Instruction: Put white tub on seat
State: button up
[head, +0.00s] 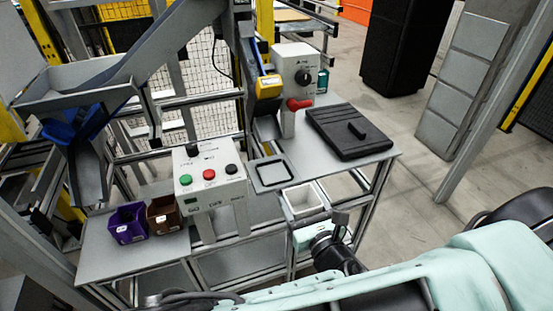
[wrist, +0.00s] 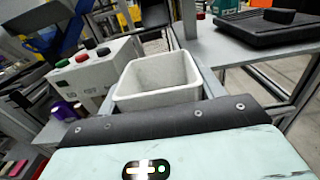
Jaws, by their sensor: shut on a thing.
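The white tub (head: 303,200) is an open, empty square box, held upright just off the front edge of the table. It also shows in the wrist view (wrist: 158,95), right beyond the dark edge of my gripper. My gripper (head: 311,221) is shut on the tub's near side; its fingertips are mostly hidden. A square grey seat with a dark rim (head: 271,173) lies on the table, up and left of the tub, apart from it and empty.
A control box (head: 209,178) with coloured buttons stands left of the seat. Purple (head: 127,224) and brown (head: 163,216) bins sit farther left. A black lidded tray (head: 349,132) lies to the right. A white dial post with a red handle (head: 296,80) stands behind.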

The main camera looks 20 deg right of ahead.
jog(key=shift+s+a+r, duration=0.1)
jog(key=shift+a+r, duration=0.2)
jog(key=shift+r, duration=0.25)
jog(key=w+b, duration=0.2)
jog(key=w, duration=1.1)
jog(key=shift+w+r+b, duration=0.1)
jog(key=shift+r+b, duration=0.05)
jog(key=shift+b, duration=0.25)
jog(key=shift+w, duration=0.6)
jog(key=w+p, duration=0.1)
jog(key=w, duration=0.2)
jog(key=shift+w+p, duration=0.3)
jog(key=shift+w, duration=0.05)
jog(key=shift+s+f, duration=0.15)
jog(key=shift+f, duration=0.45)
jog(key=shift+a+f, duration=0.1)
jog(key=shift+f, duration=0.2)
